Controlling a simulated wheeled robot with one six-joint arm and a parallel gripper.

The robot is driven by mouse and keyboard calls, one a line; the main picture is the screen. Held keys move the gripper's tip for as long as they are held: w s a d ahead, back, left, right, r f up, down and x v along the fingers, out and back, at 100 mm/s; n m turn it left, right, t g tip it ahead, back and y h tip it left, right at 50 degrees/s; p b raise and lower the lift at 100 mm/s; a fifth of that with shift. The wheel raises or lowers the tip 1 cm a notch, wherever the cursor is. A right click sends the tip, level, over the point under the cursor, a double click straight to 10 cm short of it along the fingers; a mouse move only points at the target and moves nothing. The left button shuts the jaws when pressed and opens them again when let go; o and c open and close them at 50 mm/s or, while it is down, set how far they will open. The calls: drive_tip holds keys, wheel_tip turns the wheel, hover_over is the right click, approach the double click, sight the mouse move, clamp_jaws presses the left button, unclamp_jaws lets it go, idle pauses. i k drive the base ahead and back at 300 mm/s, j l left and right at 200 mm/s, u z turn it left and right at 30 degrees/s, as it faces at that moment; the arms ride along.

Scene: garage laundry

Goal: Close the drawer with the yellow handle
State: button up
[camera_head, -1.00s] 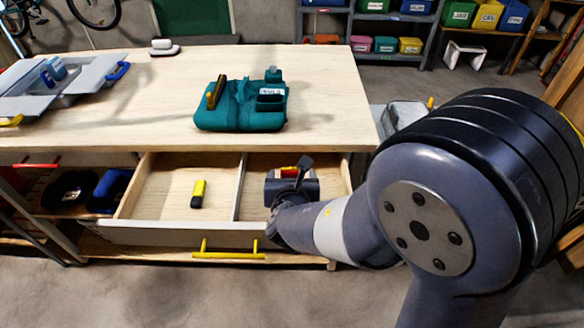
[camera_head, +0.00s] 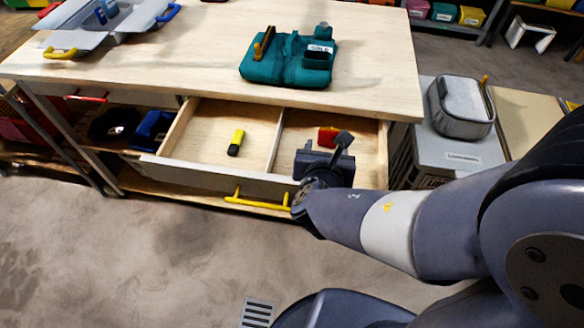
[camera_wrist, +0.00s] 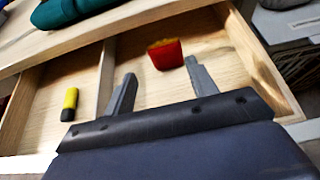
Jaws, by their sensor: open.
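The drawer with the yellow handle (camera_head: 257,200) stands open below the wooden workbench top. Its front panel (camera_head: 205,178) faces me, and a divider splits its inside into two compartments. A yellow and black object (camera_head: 236,142) lies in the left compartment, and a red and yellow item (camera_head: 328,137) lies in the right one. My gripper (camera_wrist: 160,88) is open and empty, above the right compartment near the drawer's front. In the head view my wrist and gripper hide part of the right compartment and the front panel's right end.
A teal tool bag (camera_head: 290,60) sits on the bench top (camera_head: 180,65), with an open grey toolbox (camera_head: 110,25) at left. A grey cabinet (camera_head: 450,160) with a grey case (camera_head: 462,107) stands at right. The floor in front is clear apart from a drain grate (camera_head: 258,312).

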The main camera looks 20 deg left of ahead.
sight(192, 152)
drive_tip(key=u, duration=1.7)
drive_tip(key=j, duration=0.3)
drive_tip(key=i+z, duration=0.05)
